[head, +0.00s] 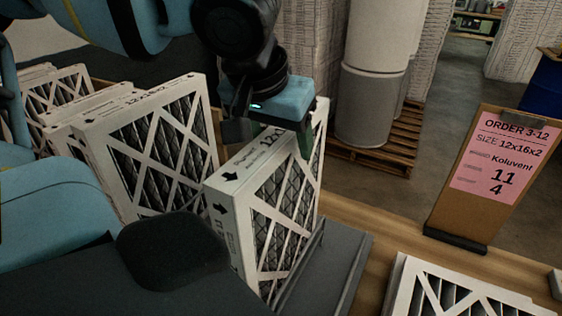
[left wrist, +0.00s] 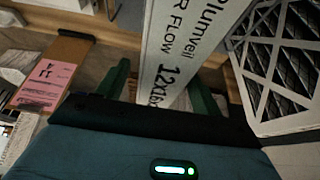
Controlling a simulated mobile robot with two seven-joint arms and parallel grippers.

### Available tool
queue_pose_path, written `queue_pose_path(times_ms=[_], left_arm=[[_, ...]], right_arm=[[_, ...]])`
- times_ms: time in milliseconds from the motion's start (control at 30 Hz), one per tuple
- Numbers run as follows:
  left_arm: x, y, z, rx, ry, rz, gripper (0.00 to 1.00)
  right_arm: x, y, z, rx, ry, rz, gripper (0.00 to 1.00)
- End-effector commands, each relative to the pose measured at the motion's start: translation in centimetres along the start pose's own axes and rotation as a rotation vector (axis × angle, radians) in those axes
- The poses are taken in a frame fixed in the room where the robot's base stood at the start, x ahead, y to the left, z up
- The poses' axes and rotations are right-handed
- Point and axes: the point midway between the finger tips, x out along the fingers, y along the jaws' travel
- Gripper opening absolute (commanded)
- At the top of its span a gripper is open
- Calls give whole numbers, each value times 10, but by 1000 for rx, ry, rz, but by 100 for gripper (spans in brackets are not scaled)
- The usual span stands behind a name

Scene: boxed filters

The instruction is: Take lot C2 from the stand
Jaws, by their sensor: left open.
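A white-framed pleated filter (head: 262,205) stands upright in the dark grey stand (head: 345,262). Its top edge carries an arrow and print; in the left wrist view the filter (left wrist: 172,50) reads "Plumveil", "R FLOW" and "12x16". My left gripper (head: 277,140) is above its far top end, pointing down. In the left wrist view the green fingers of the gripper (left wrist: 162,90) are apart, one on each side of the filter's edge. I cannot tell whether they touch it. No C2 mark is readable. My right gripper is not in view.
More white filters (head: 150,150) stand in a row at left, close to the held-up arm. An order card (head: 490,165) reads "ORDER 3-12", "12x16x2", "Koluvent". Another filter (head: 465,290) lies at the front right. Wrapped drums on a pallet (head: 375,155) stand behind the table.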

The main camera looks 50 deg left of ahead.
Motion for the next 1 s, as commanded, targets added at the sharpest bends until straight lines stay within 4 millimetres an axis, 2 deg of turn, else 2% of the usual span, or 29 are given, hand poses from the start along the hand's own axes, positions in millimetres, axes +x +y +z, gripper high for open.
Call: queue_pose_path(times_ms=[400,900,1000], left_arm=[[2,0,1,0,0,0,66],[2,0,1,0,0,0,1],[2,0,0,0,1,0,0]], right_arm=[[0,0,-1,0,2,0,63],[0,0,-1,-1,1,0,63],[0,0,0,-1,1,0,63]])
